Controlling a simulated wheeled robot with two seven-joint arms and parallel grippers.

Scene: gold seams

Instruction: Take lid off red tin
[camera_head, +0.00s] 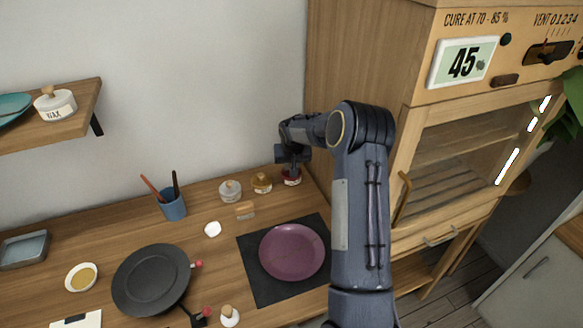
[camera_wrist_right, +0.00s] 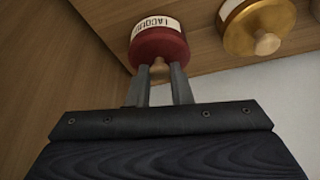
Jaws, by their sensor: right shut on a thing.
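The red tin (camera_head: 292,180) stands at the back right of the counter, beside the wooden cabinet. In the right wrist view the red tin (camera_wrist_right: 158,42) shows its dark red lid, a pale label and a wooden knob (camera_wrist_right: 159,68). My right gripper (camera_wrist_right: 160,72) is shut on the knob, with one finger on each side of it. In the head view my right arm reaches over the counter and my right gripper (camera_head: 292,166) is above the tin, partly hiding its top. I cannot tell whether the lid is seated on the tin. My left gripper is not in view.
A gold tin (camera_head: 262,184) and a white tin (camera_head: 230,190) stand close to the left of the red tin. A purple plate (camera_head: 292,252) lies on a dark mat (camera_head: 258,290) in front. A dark round pan (camera_head: 150,280) and a blue cup (camera_head: 172,205) stand further left. The cabinet (camera_head: 350,70) rises at right.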

